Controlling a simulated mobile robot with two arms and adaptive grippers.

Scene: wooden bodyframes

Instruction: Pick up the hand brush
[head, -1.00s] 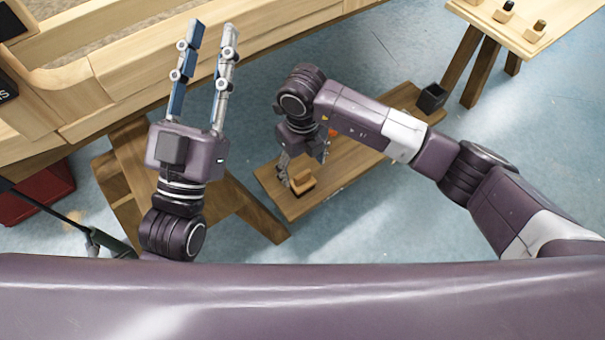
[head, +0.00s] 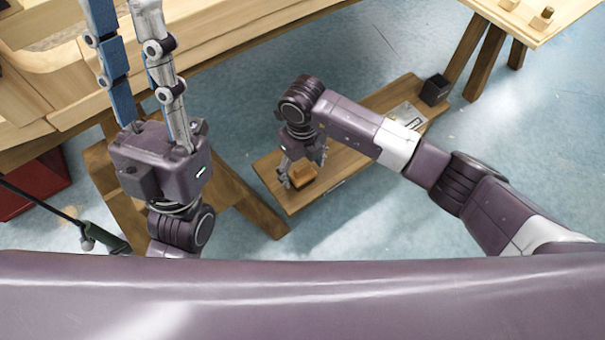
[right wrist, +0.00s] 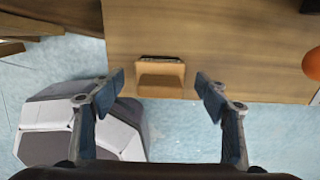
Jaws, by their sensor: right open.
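The hand brush (head: 303,176) looks like a small light-brown wooden block. It lies on a low wooden bench (head: 285,200), near its left end. In the right wrist view the brush (right wrist: 160,80) is near the bench edge, with a dark strip along its far side. My right gripper (head: 302,170) is open above the brush, its fingers apart on either side and not visibly touching it. The fingers also show in the right wrist view (right wrist: 160,88). My left gripper (head: 122,8) is at upper left, fingers apart, tips cut off by the frame; it holds nothing visible.
A black box (head: 436,89) stands at the bench's far right end, with a pale sheet (head: 408,115) near it. An orange round thing (right wrist: 313,64) is right of the brush. A wooden frame (head: 225,50) and trestle leg (head: 245,205) stand to the left.

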